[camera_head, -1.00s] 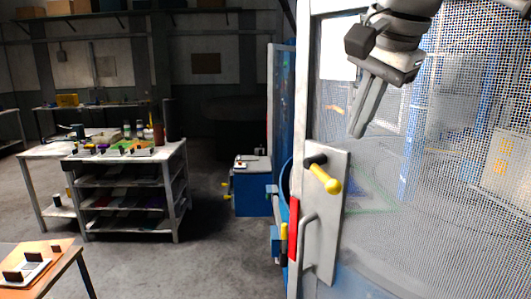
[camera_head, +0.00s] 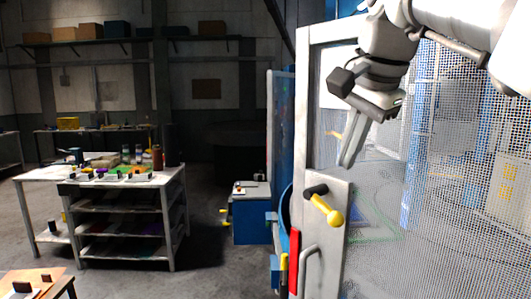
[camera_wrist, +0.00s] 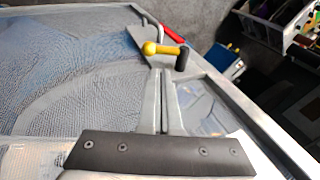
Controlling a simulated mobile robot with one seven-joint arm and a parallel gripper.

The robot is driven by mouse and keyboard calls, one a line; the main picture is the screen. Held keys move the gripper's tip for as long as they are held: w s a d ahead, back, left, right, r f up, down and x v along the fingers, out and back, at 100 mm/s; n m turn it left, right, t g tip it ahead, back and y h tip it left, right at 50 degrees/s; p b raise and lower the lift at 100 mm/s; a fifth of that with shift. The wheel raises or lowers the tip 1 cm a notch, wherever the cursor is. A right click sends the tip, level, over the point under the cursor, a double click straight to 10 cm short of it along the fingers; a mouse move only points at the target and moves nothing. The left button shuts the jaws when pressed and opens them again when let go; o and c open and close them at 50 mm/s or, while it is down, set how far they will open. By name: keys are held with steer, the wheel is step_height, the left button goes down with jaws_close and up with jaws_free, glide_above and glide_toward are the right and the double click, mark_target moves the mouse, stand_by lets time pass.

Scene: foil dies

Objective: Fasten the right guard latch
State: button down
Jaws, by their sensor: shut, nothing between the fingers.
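The right guard latch is a yellow handle with a round knob (camera_head: 327,211) on a black pivot, mounted on a grey plate (camera_head: 334,243) on the mesh guard door. In the head view the handle points down and to the right from its pivot. It also shows in the wrist view as the yellow handle (camera_wrist: 162,49), beyond the fingertips. My gripper (camera_head: 345,165) is shut and empty, with its fingers just above the latch plate and apart from the handle. In the wrist view my gripper (camera_wrist: 163,72) has its two fingers together.
A grey pull handle (camera_head: 304,268) and a red bar (camera_head: 294,262) sit below the latch. The mesh panel (camera_head: 440,220) fills the right side. A shelved bench (camera_head: 120,180) stands at left, with open floor between.

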mark_target(328, 208)
steer(key=b+x, duration=0.1)
steer(key=x, duration=0.9)
steer(key=shift+w+f, duration=0.15)
steer(key=shift+f, duration=0.15)
steer(key=shift+f, duration=0.1)
